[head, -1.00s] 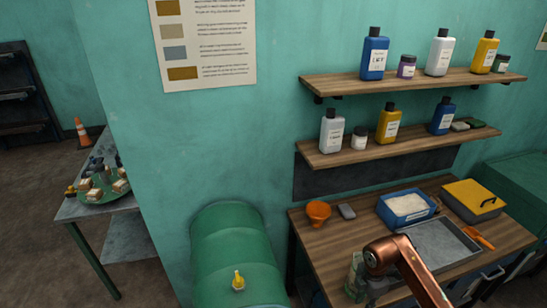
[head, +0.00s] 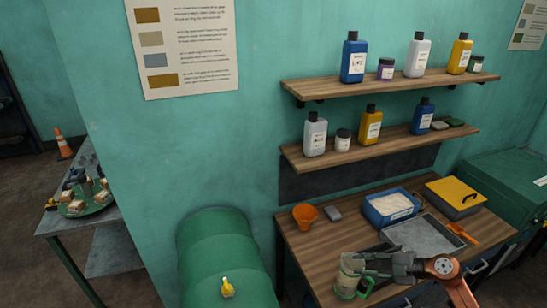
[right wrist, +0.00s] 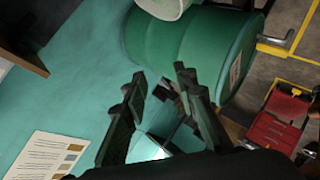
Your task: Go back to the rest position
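My right gripper (head: 372,264) is in the head view, above the wooden bench and pointing left. In the right wrist view its two dark fingers (right wrist: 160,105) stand apart, and I see nothing gripped between them. A clear container with green on it (head: 350,276) overlaps the fingertips in the head view; I cannot tell whether they touch. My left gripper is not in view.
The bench (head: 322,245) holds an orange funnel (head: 305,215), blue tray (head: 370,216), grey metal tray (head: 408,240) and yellow-lidded box (head: 445,205). Shelves of bottles hang above. A green drum (head: 215,250) stands left; it also shows in the wrist view (right wrist: 170,50).

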